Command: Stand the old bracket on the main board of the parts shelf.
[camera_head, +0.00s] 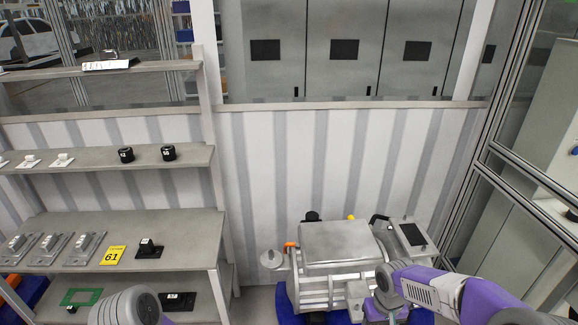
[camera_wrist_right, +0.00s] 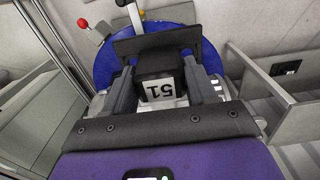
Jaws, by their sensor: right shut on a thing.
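In the right wrist view my right gripper (camera_wrist_right: 159,74) is shut on the old bracket (camera_wrist_right: 155,66), a black block with a wide flat plate and a white label reading 51. One finger lies on each side of the block. The head view does not clearly show this bracket or the gripper's fingertips. The parts shelf stands at the left of the head view, and its main board (camera_head: 190,228) holds several grey parts, a yellow card reading 61 (camera_head: 113,256) and another black bracket (camera_head: 149,248). A part of my left arm shows at the bottom left; its gripper is out of view.
The drive unit (camera_head: 335,243) stands on a blue base (camera_head: 284,305) to the right of the shelf. An upper board (camera_head: 95,157) carries small white and black parts. Below lie a green frame (camera_head: 81,297) and a dark part (camera_head: 178,301). The main board's right end is bare.

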